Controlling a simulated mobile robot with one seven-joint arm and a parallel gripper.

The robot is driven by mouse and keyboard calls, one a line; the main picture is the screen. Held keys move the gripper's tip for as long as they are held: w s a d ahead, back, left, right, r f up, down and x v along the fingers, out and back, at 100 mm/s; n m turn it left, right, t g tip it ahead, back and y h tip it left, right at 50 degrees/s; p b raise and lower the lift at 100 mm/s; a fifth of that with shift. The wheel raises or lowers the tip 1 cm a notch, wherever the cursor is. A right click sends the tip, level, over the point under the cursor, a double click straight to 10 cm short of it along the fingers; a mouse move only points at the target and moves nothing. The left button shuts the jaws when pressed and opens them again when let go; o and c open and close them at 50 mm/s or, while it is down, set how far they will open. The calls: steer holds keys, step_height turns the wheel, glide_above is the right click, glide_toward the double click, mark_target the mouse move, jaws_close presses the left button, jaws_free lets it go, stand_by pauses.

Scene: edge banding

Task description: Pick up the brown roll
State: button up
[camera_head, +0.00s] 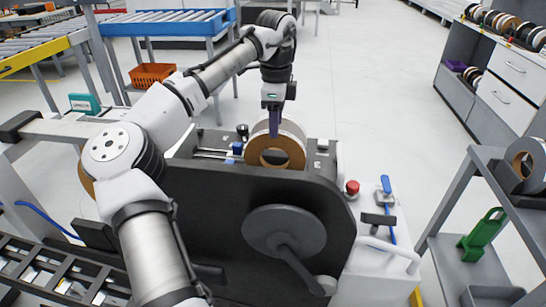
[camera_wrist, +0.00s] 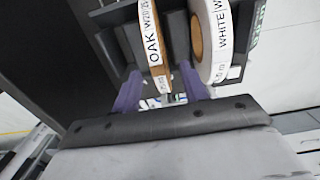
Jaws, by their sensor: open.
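The brown roll (camera_head: 294,152) stands upright on the dark machine, its brown face and round centre hole towards the head camera. In the wrist view a roll labelled OAK (camera_wrist: 154,35) hangs edge-on between my fingers; it appears to be this roll. A roll labelled WHITE (camera_wrist: 222,35) stands to its right in that view, close beside it. My gripper (camera_head: 275,122) points down over the top of the brown roll. In the wrist view my gripper (camera_wrist: 163,92) has its two purple fingers apart, one on each side of the OAK roll. Contact cannot be told.
The dark machine (camera_head: 225,215) has a round grey disc with a crank in front and a red button (camera_head: 352,187) at its right. A grey shelf (camera_head: 505,210) with another roll stands at right. A blue-edged roller conveyor (camera_head: 170,22) is behind. Clear floor lies beyond.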

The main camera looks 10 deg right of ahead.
mark_target(275, 144)
step_height(275, 144, down, 8)
steer(key=shift+s+f+p, duration=0.1)
steer(key=shift+s+p, duration=0.05)
steer(key=shift+p, duration=0.2)
jaws_close()
